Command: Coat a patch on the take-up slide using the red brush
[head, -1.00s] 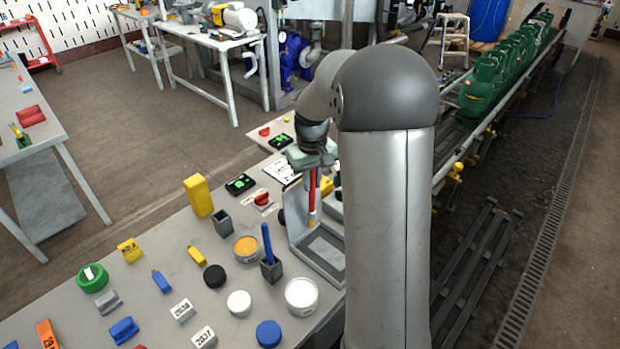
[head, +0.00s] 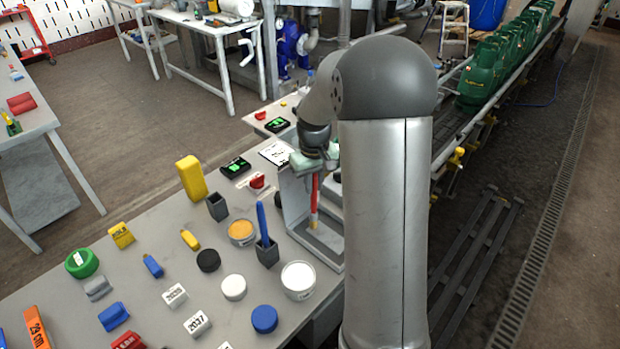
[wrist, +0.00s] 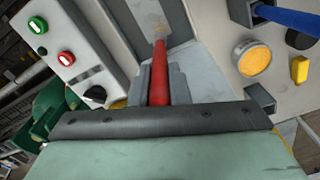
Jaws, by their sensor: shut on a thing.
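My gripper (head: 316,163) is shut on the red brush (head: 314,196) and holds it upright, bristles down. The brush's pale bristle end is over the flat base of a grey L-shaped metal stand (head: 288,205), which appears to be the take-up slide. I cannot tell whether the bristles touch the base. In the wrist view the red handle (wrist: 158,82) runs from between the fingers, with the tan bristles near the pale base (wrist: 187,28). My arm hides the right side of the stand.
A tin with orange contents (head: 242,231), a dark holder with a blue brush (head: 263,228) and a white tub (head: 298,280) stand left of and in front of the stand. A box with green and red buttons (wrist: 60,45) is close by.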

